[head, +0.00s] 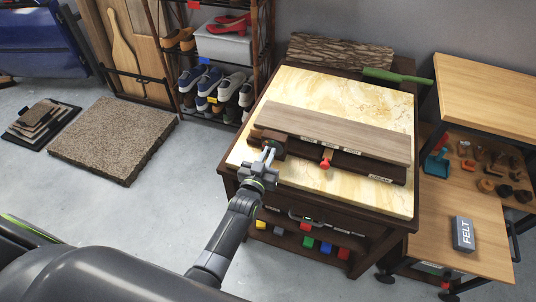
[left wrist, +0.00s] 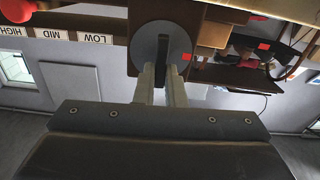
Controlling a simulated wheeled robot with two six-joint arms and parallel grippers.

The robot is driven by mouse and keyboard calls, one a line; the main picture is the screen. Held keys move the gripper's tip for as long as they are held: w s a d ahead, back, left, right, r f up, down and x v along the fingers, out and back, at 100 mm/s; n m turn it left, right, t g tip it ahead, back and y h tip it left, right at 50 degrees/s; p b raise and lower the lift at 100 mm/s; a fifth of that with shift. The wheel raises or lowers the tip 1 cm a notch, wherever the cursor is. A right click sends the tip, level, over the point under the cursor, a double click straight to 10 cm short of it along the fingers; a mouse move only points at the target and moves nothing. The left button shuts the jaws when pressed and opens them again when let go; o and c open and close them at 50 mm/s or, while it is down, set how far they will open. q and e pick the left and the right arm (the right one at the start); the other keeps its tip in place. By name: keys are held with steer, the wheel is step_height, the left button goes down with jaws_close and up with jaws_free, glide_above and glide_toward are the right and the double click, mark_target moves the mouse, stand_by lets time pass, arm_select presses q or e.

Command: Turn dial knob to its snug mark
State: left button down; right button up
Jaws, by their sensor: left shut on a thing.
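The dial knob is a grey round disc (left wrist: 148,45) with a dark bar across it, on a brown block at the end of a wooden panel unit (head: 340,133). My left gripper (head: 265,157) reaches the left end of this unit in the head view. In the left wrist view its two pale fingers (left wrist: 162,77) are shut on the knob's dark bar. A small red mark (left wrist: 187,57) sits at the right edge of the disc. I cannot read any snug mark. The fingers hide part of the disc. My right gripper is not in view.
A red-tipped slider (head: 326,162) and LOW, MID and HIGH labels (left wrist: 92,38) are beside the dial. The unit stands on a marble-topped table (head: 310,88). A grey FELT block (head: 463,234) lies on a bench at right.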

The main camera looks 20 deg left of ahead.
arm_select(q)
steer(key=n+p, duration=0.1)
steer(key=n, duration=0.2)
steer(key=shift+a, duration=0.2)
steer(key=shift+a+f+n+p, duration=0.1)
steer(key=shift+n+p, duration=0.2)
steer(key=shift+n, duration=0.75)
steer(key=shift+a+f+n+p, duration=0.1)
steer(key=shift+n+p, duration=0.15)
steer(key=shift+n, duration=0.8)
steer(key=c, duration=1.5)
jaws_free()
steer(key=s+p, duration=0.1)
steer(key=s, duration=1.6)
steer(key=shift+s+a+p, duration=0.25)
steer(key=shift+a+p, duration=0.05)
steer(key=shift+p, duration=0.1)
steer(key=shift+f, duration=0.1)
